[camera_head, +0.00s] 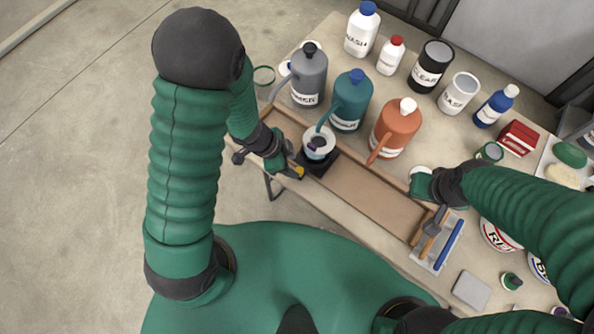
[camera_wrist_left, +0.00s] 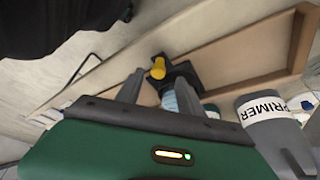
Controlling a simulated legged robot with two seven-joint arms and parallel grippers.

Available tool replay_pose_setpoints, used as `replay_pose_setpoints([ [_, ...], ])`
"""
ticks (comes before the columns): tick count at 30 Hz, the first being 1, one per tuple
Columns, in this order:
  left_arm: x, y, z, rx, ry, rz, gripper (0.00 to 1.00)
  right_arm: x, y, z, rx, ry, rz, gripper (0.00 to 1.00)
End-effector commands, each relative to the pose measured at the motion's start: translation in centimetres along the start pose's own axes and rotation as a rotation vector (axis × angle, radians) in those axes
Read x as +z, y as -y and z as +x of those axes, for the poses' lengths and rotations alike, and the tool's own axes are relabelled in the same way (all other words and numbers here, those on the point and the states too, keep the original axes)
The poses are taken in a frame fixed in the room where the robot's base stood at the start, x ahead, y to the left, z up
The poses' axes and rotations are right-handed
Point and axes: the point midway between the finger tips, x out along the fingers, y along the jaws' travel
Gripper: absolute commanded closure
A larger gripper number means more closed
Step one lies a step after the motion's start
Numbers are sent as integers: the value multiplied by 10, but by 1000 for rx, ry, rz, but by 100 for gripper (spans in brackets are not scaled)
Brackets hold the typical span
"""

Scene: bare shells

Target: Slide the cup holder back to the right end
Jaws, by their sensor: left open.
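The cup holder (camera_head: 325,165) is a black block with a yellow knob (camera_head: 298,171), sitting toward the left end of a long wooden tray (camera_head: 375,192). A white cup with something dark inside (camera_head: 319,142) stands on it. My left gripper (camera_head: 290,168) is open beside the holder's left side, close to the knob. In the left wrist view, the knob (camera_wrist_left: 158,68) shows just beyond and between the two grey fingers (camera_wrist_left: 160,92); I cannot tell whether they touch it. My right gripper (camera_head: 433,222) is at the tray's right end, its fingers unclear.
Grey (camera_head: 309,78), teal (camera_head: 351,100) and orange (camera_head: 396,126) spouted jugs stand behind the tray, spouts reaching over its back edge. Bottles and cans line the table's back. Brushes lie on a small tray (camera_head: 436,250) at the right end. The wooden tray right of the holder is clear.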

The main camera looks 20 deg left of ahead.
Motion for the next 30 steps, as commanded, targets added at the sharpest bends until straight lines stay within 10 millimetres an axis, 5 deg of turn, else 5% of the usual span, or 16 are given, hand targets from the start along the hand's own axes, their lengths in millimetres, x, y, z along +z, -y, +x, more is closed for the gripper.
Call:
replay_pose_setpoints([
  [1,2,-1,16,1,1,1,55,3,0,11,0,0,0,100],
  [6,-2,-1,36,-1,2,2,55,4,0,19,0,0,0,100],
  [16,-2,-1,39,-2,1,2,57,4,0,19,0,0,0,100],
  [26,-2,0,39,-2,2,1,100,4,0,19,0,0,0,100],
  [30,-2,-1,39,-2,3,0,100,4,0,19,0,0,0,100],
])
